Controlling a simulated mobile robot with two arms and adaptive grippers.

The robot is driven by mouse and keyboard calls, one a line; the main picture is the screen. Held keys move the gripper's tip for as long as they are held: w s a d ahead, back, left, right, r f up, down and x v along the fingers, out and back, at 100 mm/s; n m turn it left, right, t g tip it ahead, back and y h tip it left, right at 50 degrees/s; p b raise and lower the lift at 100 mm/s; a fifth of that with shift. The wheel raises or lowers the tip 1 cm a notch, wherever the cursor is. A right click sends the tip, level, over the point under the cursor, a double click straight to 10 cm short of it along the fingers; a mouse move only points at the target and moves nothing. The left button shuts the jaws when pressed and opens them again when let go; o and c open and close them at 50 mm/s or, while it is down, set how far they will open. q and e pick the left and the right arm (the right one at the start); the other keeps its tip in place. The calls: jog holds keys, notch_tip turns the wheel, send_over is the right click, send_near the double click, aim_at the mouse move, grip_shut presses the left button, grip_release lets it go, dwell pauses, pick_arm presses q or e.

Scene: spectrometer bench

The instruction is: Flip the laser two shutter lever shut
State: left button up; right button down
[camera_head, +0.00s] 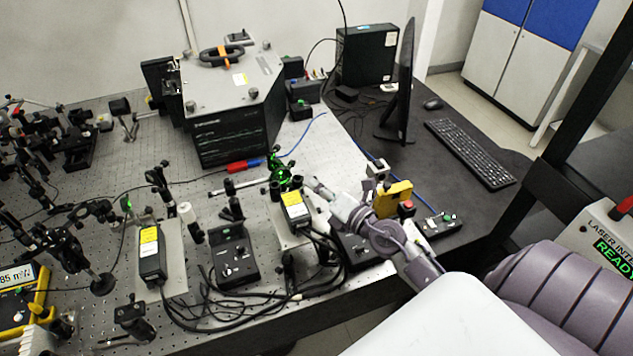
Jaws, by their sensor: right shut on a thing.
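My right arm comes in from the lower right, and its gripper (312,187) is at the far end of a small black laser box with a yellow label (293,204). The gripper is shut on a small part there, most likely the shutter lever, which the fingers hide. Bright green light (283,176) shows on the optics just left of the fingertips. Another black laser box with a yellow label (150,252) stands on a plate further left. I cannot read which is laser two. My left gripper is out of view.
A black controller box (233,258) and loose cables (245,308) lie left of the arm. A yellow device (393,198) stands close beside my right wrist. A large spectrometer (232,110) stands behind, with a monitor (399,90) to its right.

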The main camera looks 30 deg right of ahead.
aim_at(299, 193)
jog(key=r+n+p, duration=0.1)
jog(key=p, duration=0.2)
jog(key=a+r+n+g+p, duration=0.1)
jog(key=n+p, duration=0.1)
jog(key=p, duration=0.1)
jog(key=shift+w+g+h, duration=0.15)
jog(key=shift+g+h, duration=0.15)
jog(key=shift+a+n+h+p, duration=0.3)
jog(key=shift+a+n+p, duration=0.05)
jog(key=shift+n, duration=0.45)
jog(key=shift+w+a+r+n+g+h, duration=0.15)
jog(key=shift+a+n+g+h, duration=0.15)
jog(key=shift+n, duration=0.3)
jog(key=shift+w+a+r+n+g+h, duration=0.1)
jog(key=shift+a+r+n+g+h, duration=0.1)
jog(key=shift+a+n+g, duration=0.3)
jog(key=shift+a+n+h, duration=0.35)
jog(key=shift+n+h, duration=0.15)
jog(key=shift+n, duration=0.6)
jog(key=c, duration=1.2)
grip_release()
jog(key=shift+w, duration=0.1)
jog(key=shift+o, duration=0.2)
